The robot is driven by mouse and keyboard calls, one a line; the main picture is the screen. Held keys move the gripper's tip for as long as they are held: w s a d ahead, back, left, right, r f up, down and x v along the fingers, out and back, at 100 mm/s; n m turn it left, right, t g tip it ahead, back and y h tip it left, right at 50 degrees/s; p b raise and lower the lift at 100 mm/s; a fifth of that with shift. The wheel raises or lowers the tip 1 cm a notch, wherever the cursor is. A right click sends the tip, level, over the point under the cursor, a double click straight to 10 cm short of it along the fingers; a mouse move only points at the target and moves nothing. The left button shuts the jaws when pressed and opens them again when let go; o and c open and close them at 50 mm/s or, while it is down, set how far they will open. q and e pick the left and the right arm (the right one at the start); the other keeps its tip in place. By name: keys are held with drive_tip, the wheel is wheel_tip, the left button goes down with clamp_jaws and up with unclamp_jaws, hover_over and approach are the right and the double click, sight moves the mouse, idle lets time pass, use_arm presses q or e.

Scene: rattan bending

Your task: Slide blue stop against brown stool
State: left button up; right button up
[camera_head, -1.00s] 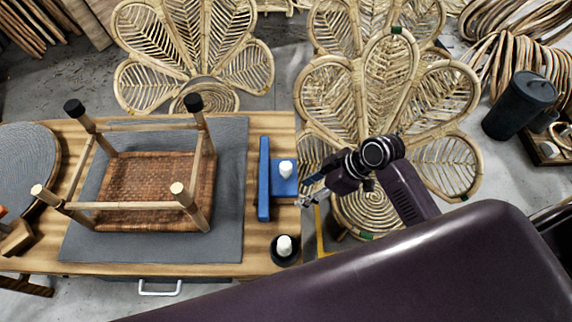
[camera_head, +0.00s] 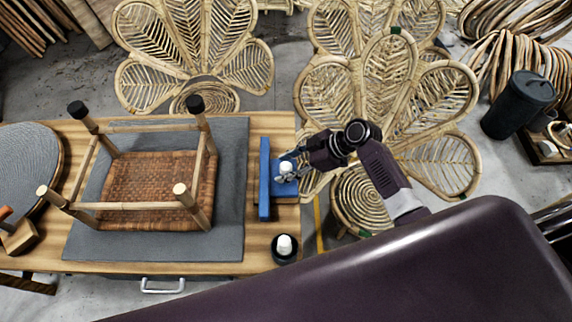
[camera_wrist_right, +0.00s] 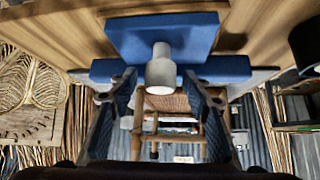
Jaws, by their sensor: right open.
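The blue stop (camera_head: 264,180) stands on the wooden table right of the grey mat, with a white knob (camera_head: 286,167) on its base. My right gripper (camera_head: 286,172) is at the knob. In the right wrist view the open fingers of my right gripper (camera_wrist_right: 160,88) are on either side of the white knob (camera_wrist_right: 161,70), with the blue stop (camera_wrist_right: 165,38) behind it. Contact with the knob cannot be told. My left gripper is not in view.
A black round piece with a white top (camera_head: 285,248) stands near the table's front right corner. The grey mat (camera_head: 232,150) lies under the stool. A round woven disc (camera_head: 30,160) is at the left. Rattan chairs (camera_head: 365,100) stand behind the table, at the right.

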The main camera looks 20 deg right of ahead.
clamp_jaws()
idle(0.4)
drive_tip(key=shift+a, duration=0.15)
drive_tip(key=w+a, duration=0.1)
drive_tip(key=a, duration=0.3)
drive_tip(key=w+a+b, duration=0.1)
drive_tip(key=a, duration=0.4)
drive_tip(key=w+a+b, duration=0.1)
drive_tip(key=a, duration=0.3)
drive_tip(key=shift+w+a, duration=0.2)
drive_tip(key=shift+w, duration=0.2)
unclamp_jaws()
